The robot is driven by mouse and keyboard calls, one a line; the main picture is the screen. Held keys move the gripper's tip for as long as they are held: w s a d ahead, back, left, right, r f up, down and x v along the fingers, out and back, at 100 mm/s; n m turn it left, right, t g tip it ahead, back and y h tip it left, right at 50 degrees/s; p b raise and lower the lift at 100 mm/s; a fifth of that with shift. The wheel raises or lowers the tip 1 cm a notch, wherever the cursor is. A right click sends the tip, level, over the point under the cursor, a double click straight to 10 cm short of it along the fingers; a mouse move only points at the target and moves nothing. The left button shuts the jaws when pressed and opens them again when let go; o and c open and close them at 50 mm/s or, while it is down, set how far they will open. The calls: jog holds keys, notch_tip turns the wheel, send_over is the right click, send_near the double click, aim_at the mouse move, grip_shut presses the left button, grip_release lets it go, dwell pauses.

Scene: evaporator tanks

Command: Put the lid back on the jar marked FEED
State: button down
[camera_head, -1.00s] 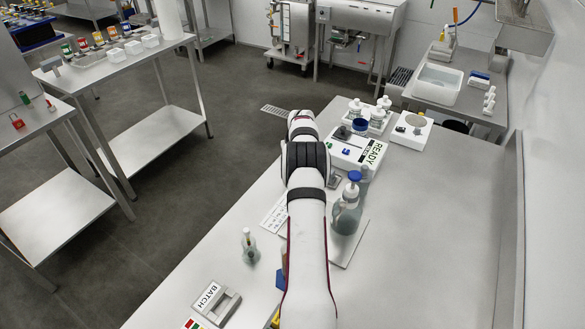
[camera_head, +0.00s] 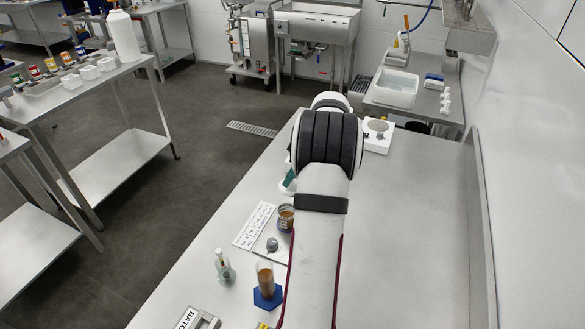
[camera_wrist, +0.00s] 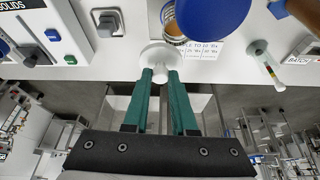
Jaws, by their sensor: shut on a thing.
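My gripper (camera_wrist: 163,78) is shut on a white round lid (camera_wrist: 157,55) by its knob. In the head view, the green fingertips (camera_head: 291,177) and the lid's white edge (camera_head: 286,188) show just left of my arm. A jar (camera_head: 286,218) with brown-orange contents stands below them in the picture, partly behind my arm. In the wrist view the jar (camera_wrist: 186,27) is just beyond the lid to the upper right, partly covered by a blue shape. The lid is apart from the jar's mouth in the head view. I cannot read the jar's label.
A printed card (camera_head: 254,225) and a small grey knobbed piece (camera_head: 272,244) lie near the jar. A brown-filled tube on a blue base (camera_head: 267,299) and a small bottle (camera_head: 223,266) stand nearer. The bench's right side (camera_head: 410,230) is clear.

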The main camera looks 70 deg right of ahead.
jog(key=a+n, duration=0.1)
jog(key=a+r+n+y, duration=0.1)
jog(key=shift+s+a+n, duration=0.1)
jog(key=shift+a+n, duration=0.05)
jog(key=shift+n, duration=0.15)
jog(key=shift+a+f, duration=0.1)
jog(key=shift+f, duration=3)
jog(key=shift+f, duration=0.15)
jog(key=shift+c, duration=0.8)
grip_release()
